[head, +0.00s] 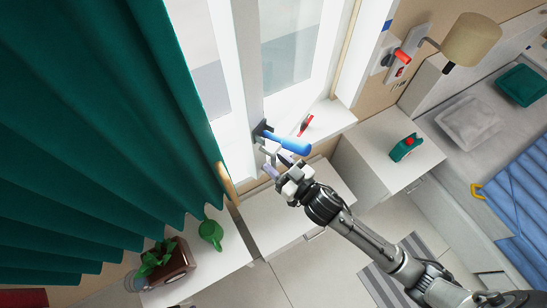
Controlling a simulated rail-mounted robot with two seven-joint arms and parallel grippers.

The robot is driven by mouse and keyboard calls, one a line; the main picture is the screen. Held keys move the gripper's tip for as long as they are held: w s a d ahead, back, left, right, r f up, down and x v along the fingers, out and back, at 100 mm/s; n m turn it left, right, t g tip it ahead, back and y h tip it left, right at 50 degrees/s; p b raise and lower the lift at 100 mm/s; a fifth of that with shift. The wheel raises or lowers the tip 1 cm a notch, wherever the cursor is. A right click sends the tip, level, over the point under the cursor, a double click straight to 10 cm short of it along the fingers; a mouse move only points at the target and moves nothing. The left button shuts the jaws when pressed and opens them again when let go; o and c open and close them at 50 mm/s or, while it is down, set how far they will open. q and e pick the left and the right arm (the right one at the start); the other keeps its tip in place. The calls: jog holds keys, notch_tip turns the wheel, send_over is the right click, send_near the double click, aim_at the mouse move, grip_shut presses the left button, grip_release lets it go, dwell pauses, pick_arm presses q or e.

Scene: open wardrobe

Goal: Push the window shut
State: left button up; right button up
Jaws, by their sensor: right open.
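The window (249,60) has a white frame and stands at the top middle of the head view, with glass panes on both sides of a white upright. A blue handle (290,144) on a dark mount sticks out from the lower part of this upright. How far the window stands open is hard to tell. My right gripper (272,161) is open, with its fingers just below the blue handle and close to its mount. Whether they touch it I cannot tell. Nothing shows between the fingers. My left gripper is not in view.
A green curtain (90,120) hangs at the left. A small red item (306,124) lies on the windowsill (335,117). A lamp (470,40) and bed are at right.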

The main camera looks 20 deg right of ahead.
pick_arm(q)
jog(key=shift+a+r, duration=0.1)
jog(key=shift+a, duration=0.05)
pick_arm(e)
jog(key=shift+w+a, duration=0.3)
jog(key=shift+w, duration=0.35)
jog(key=shift+c, duration=0.4)
